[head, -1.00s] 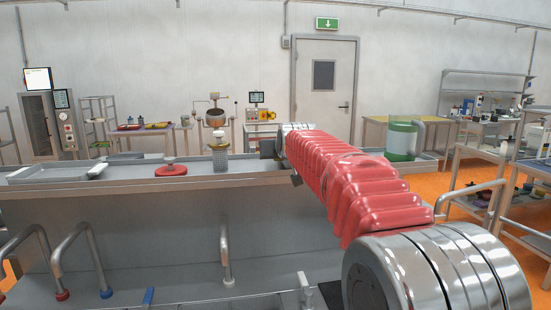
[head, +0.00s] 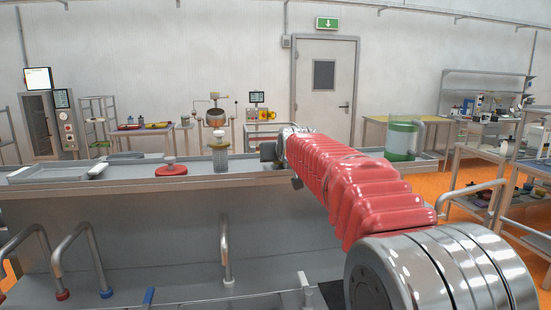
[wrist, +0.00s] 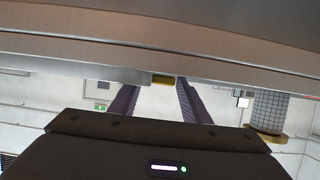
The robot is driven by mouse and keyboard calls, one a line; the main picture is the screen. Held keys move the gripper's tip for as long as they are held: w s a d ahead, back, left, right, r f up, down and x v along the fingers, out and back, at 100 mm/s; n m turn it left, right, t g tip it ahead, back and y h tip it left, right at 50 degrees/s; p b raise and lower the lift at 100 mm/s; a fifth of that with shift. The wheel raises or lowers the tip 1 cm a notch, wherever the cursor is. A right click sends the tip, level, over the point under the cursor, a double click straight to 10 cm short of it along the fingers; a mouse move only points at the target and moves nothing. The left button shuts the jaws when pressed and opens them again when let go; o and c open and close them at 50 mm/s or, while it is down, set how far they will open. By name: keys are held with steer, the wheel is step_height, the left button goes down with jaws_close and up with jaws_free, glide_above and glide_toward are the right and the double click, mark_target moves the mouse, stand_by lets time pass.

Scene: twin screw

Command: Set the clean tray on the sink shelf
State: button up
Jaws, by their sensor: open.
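My gripper (wrist: 156,86) is open in the wrist view, its two dark fingers pointing at a long grey metal edge (wrist: 90,68). A small yellow piece (wrist: 163,79) on that edge lies between the fingertips. I cannot tell whether the fingers touch it, or whether the edge belongs to a tray or the sink. In the head view my gripper (head: 268,150) is small and partly hidden by my red arm, over the back of the sink counter. A shallow grey tray (head: 45,175) lies on the sink shelf (head: 130,184) at left. Which tray is the clean one is not clear.
A red disc with a knob (head: 171,170) and a mesh cylinder (head: 220,159) stand on the shelf left of my gripper. A green-banded clear jug (head: 401,140) stands to the right. Bent metal pipes (head: 80,255) rise in front of the sink.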

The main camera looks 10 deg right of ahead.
steer(key=v, duration=1.1)
steer(key=shift+s+r, duration=0.2)
steer(key=shift+s, duration=0.1)
stand_by(0.5)
steer(key=s+f+g, duration=0.2)
steer(key=s+f, duration=0.7)
steer(key=s, duration=0.4)
steer(key=s+f+g, duration=0.3)
steer(key=s+f, duration=0.6)
steer(key=s, duration=0.4)
steer(key=s+f+g, duration=0.3)
steer(key=s+f, duration=0.6)
steer(key=s, duration=0.4)
steer(key=shift+a+f, duration=0.2)
steer(key=shift+f, duration=0.15)
